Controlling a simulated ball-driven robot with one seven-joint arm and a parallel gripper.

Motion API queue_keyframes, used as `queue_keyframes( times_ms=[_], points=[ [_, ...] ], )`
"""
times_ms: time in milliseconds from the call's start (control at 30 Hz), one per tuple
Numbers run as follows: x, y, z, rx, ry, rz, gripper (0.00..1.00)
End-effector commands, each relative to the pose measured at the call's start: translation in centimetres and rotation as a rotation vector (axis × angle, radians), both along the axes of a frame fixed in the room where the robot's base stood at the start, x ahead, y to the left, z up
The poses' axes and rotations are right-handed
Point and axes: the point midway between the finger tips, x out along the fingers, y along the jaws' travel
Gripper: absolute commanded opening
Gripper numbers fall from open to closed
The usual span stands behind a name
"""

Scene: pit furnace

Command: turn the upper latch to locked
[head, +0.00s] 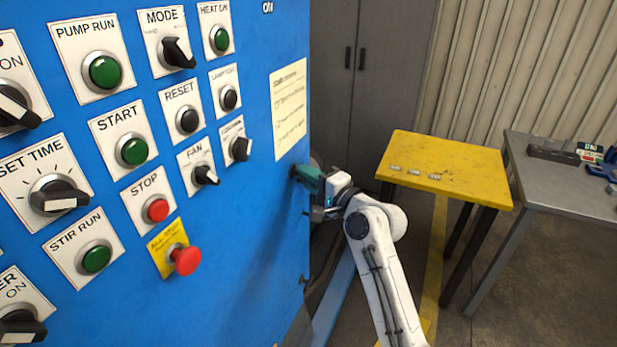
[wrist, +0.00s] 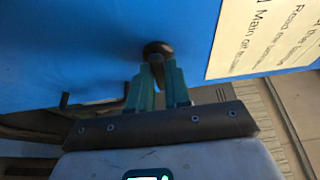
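The upper latch (wrist: 157,49) is a dark round knob near the edge of the blue cabinet door, with a narrow grip sticking out of it. In the head view the latch (head: 294,171) is a small dark spot at the door's right edge, partly covered by my gripper (head: 304,176). In the wrist view my gripper (wrist: 158,72) has its two teal fingers on either side of the latch's grip, with the tips close against it. Its lock marking cannot be read in either view.
The blue panel carries several buttons and switches, with a red stop button (head: 186,260) standing out. A paper notice (head: 290,109) is beside the latch. A yellow table (head: 450,165) and a grey table (head: 560,190) stand to the right. A grey cabinet (head: 372,90) stands behind.

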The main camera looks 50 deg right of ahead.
Motion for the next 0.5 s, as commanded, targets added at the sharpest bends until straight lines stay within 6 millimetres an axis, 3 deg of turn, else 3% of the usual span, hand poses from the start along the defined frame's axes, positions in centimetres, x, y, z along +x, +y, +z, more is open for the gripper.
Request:
queue_keyframes(
  times_ms=[167,500],
  points=[
    [-0.01,0.01,-0.05,0.0,0.001,0.0,0.0],
    [-0.01,0.02,-0.24,-0.008,-0.002,0.001,0.0]
  ],
)
